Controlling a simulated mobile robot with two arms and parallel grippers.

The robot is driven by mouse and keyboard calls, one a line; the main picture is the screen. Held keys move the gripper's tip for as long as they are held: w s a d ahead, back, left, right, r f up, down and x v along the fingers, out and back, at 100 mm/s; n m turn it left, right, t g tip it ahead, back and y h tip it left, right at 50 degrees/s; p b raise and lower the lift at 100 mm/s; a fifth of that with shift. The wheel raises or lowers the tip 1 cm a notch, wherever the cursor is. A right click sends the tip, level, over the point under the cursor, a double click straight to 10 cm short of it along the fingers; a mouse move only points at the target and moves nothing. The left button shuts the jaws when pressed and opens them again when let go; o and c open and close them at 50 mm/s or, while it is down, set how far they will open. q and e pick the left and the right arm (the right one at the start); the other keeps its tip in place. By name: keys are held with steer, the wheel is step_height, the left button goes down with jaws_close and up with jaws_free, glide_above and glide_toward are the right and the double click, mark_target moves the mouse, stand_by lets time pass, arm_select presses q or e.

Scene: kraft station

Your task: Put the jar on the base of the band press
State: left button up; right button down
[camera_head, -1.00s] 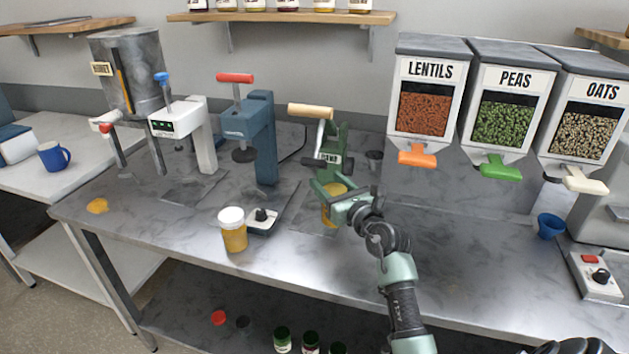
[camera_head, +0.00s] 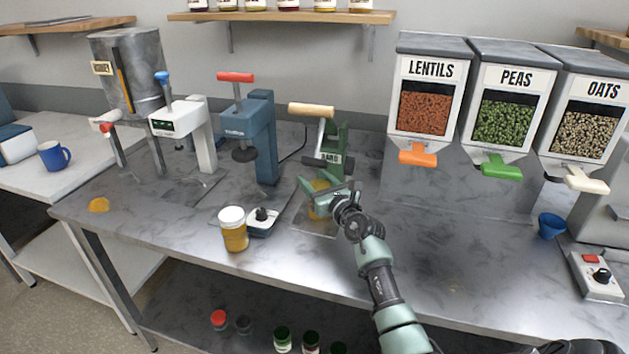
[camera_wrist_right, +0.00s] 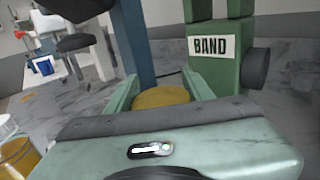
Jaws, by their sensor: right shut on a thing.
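The band press (camera_head: 333,150) is green with a wooden handle and a BAND label, at the back middle of the bench. The label also shows in the right wrist view (camera_wrist_right: 211,46). Its flat base plate (camera_head: 316,228) lies on the bench in front. My right gripper (camera_head: 322,190) is shut on an amber jar (camera_head: 317,209) in front of the press, over the base area. The jar's yellow top (camera_wrist_right: 160,97) shows between the fingers in the right wrist view. The gripper hides part of the jar; I cannot tell whether its bottom touches the base. My left gripper is not in view.
A white-lidded amber jar (camera_head: 233,230) and a small scale-like device (camera_head: 262,222) stand left of the gripper. A blue press (camera_head: 257,130) and a white press (camera_head: 190,130) stand further left. Dispensers (camera_head: 425,110) stand at right.

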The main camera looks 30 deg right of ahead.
steer(key=c, duration=0.6)
jaws_free()
steer(key=s, duration=0.8)
steer(key=s+a, duration=0.1)
steer(key=s, duration=0.3)
